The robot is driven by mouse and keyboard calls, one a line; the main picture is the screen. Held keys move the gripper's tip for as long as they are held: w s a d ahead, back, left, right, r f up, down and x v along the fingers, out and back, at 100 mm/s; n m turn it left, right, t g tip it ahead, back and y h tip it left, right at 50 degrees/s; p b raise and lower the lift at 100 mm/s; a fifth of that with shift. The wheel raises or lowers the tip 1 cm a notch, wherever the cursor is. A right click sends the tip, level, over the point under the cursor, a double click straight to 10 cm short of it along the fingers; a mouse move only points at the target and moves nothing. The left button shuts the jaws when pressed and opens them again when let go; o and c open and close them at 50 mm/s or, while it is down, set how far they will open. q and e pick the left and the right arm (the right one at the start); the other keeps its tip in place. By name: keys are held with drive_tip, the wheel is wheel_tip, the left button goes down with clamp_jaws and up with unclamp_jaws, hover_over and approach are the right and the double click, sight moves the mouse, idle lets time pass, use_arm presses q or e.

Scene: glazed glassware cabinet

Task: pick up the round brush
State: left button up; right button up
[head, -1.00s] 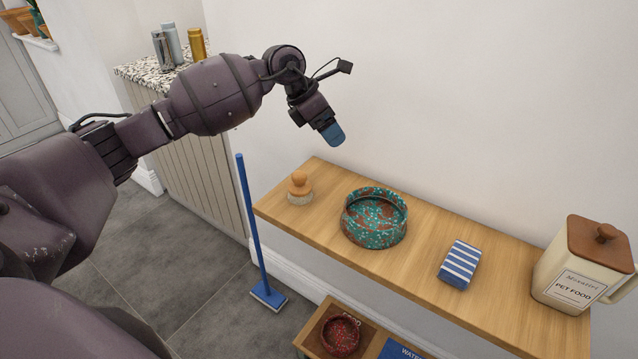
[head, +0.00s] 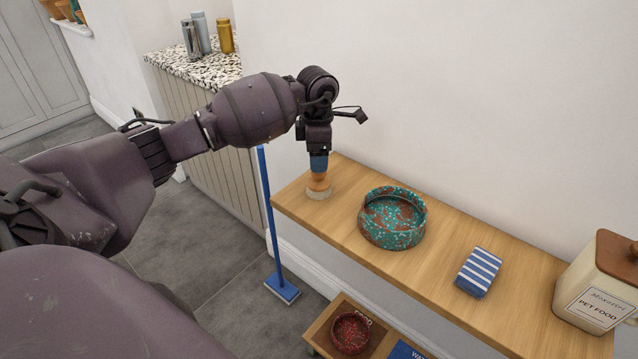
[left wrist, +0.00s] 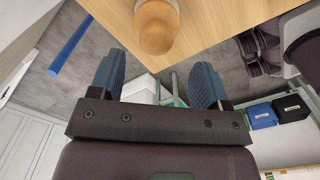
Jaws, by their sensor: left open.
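The round brush (head: 318,193) has an orange-brown wooden knob on a pale, round bristle base. It stands upright at the left end of the wooden shelf (head: 450,262). My left gripper (head: 318,164) points down right above the knob in the head view, its blue fingers overlapping the knob's top. In the left wrist view the gripper (left wrist: 157,78) is open with nothing between its fingers. The brush's knob (left wrist: 157,27) shows there beyond the fingertips, roughly centred between them. Whether the fingers touch the knob cannot be told. My right gripper is not in view.
A speckled teal and brown bowl (head: 392,225) stands right of the brush, then a blue-striped block (head: 479,272) and a pet food jar (head: 595,290). A blue-handled mop (head: 270,215) stands left of the shelf. The wall runs behind.

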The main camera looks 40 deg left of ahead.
use_arm(q)
drive_tip(key=shift+w+f, duration=0.15)
drive_tip(key=shift+f, duration=1.2)
drive_tip(key=shift+w+f, duration=0.15)
drive_tip(key=shift+f, duration=1.15)
drive_tip(key=c, duration=1)
wheel_tip(320, 180, up, 20)
drive_tip(key=shift+p, duration=0.3)
